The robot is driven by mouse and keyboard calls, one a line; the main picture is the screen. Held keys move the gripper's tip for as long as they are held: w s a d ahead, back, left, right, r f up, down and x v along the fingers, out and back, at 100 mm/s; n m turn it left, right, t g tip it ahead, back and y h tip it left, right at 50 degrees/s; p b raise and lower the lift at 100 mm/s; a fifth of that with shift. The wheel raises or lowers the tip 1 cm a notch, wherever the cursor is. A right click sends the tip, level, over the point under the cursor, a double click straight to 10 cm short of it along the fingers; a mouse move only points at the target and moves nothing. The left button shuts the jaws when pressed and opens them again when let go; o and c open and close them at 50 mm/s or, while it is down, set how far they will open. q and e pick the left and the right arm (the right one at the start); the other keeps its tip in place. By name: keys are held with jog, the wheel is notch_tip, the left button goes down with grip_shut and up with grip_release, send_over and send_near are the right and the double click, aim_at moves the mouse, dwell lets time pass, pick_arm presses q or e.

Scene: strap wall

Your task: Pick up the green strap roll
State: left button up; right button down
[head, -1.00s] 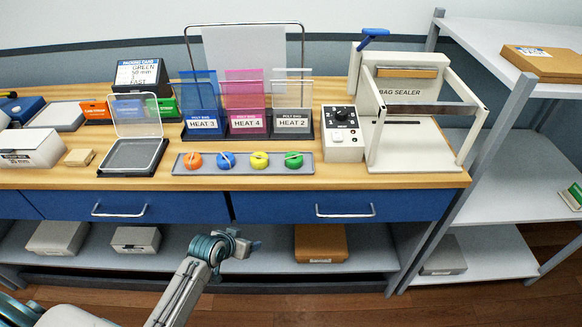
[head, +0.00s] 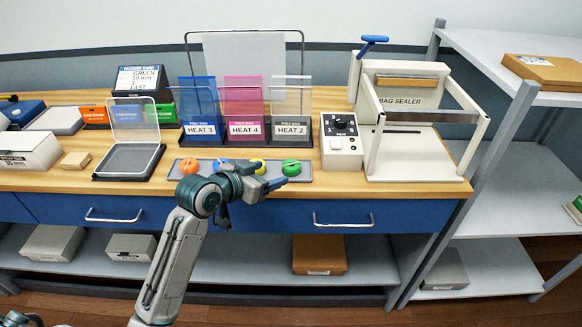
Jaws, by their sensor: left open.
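The green strap roll (head: 291,168) is a small round roll at the right end of a grey tray (head: 303,178) on the wooden bench. My left gripper (head: 276,177) is open and empty, at the tray's front edge, just in front and left of the green roll. Its arm partly covers the blue and yellow rolls. I cannot tell from this view whether the fingers touch anything. My right gripper is not in view.
A bag sealer (head: 402,125) and its control box (head: 341,141) stand right of the tray. Bag holders (head: 245,130) stand behind it. An open clear-lidded box (head: 128,160) is to the left. Blue drawers with handles (head: 343,220) are below the bench edge.

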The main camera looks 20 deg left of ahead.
aim_at(289, 166)
pick_arm(q)
jog(key=x, duration=0.3)
jog(key=shift+w+d+f, duration=0.1)
jog(key=shift+w+d, duration=0.05)
jog(key=shift+w, duration=0.05)
jog(key=p+x, duration=0.1)
jog(key=x, duration=0.3)
jog(key=shift+w+f+p, duration=0.15)
jog(key=shift+w+p, duration=0.25)
jog(key=shift+w+d+f, duration=0.1)
jog(key=shift+w, duration=0.05)
jog(key=c, duration=0.9)
jog(key=shift+c, duration=0.8)
